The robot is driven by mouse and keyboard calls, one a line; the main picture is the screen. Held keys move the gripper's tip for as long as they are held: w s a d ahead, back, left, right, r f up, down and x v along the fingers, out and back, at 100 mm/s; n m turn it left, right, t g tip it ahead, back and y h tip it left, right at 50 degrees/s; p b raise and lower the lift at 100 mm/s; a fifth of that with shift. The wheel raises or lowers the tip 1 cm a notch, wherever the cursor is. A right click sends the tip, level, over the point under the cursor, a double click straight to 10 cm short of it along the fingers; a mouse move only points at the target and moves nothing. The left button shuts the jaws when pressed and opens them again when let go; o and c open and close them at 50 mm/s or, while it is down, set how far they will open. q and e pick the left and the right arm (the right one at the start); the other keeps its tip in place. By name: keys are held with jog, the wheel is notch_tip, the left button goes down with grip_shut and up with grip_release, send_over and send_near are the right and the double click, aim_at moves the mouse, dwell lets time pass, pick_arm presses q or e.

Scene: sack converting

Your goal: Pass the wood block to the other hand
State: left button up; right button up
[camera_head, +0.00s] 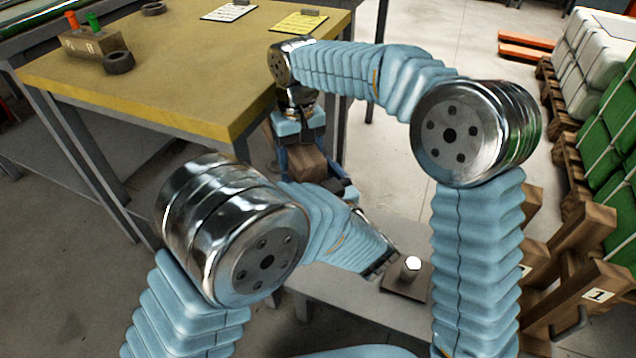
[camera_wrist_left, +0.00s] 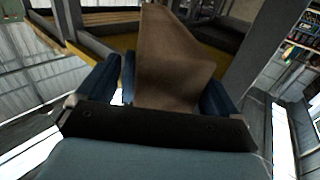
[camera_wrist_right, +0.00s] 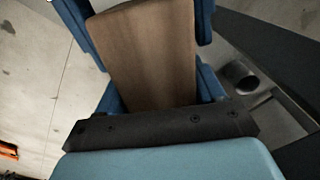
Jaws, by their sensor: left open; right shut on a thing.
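The brown wood block (camera_head: 305,161) is in the air beside the yellow-topped table's near corner. My right gripper (camera_head: 297,143) comes down from above and is shut on it. In the right wrist view the block (camera_wrist_right: 152,55) fills the space between the blue fingers. My left gripper (camera_head: 318,178) is just below the block, with its jaws open. In the left wrist view the block (camera_wrist_left: 170,62) stands between the two open blue fingers, with a thin gap at the left finger. Whether the other finger touches it I cannot tell.
The table (camera_head: 150,70) bears a wooden holder (camera_head: 90,45) with coloured pegs, black rings and sheets. A grey bench (camera_head: 350,305) with a small plate and white-topped peg (camera_head: 410,268) is below my arms. Pallets of sacks (camera_head: 600,110) stand at right.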

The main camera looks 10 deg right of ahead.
jog(key=shift+r, duration=0.1)
pick_arm(q)
jog(key=shift+d, duration=0.1)
jog(key=c, duration=1.6)
pick_arm(e)
jog(key=shift+a, duration=0.2)
pick_arm(q)
jog(key=shift+r, duration=0.1)
jog(key=shift+c, duration=0.6)
pick_arm(e)
jog(key=o, duration=1.4)
jog(key=shift+s, duration=0.1)
pick_arm(q)
grip_shut()
pick_arm(e)
jog(key=o, duration=0.4)
jog(key=shift+d, duration=0.15)
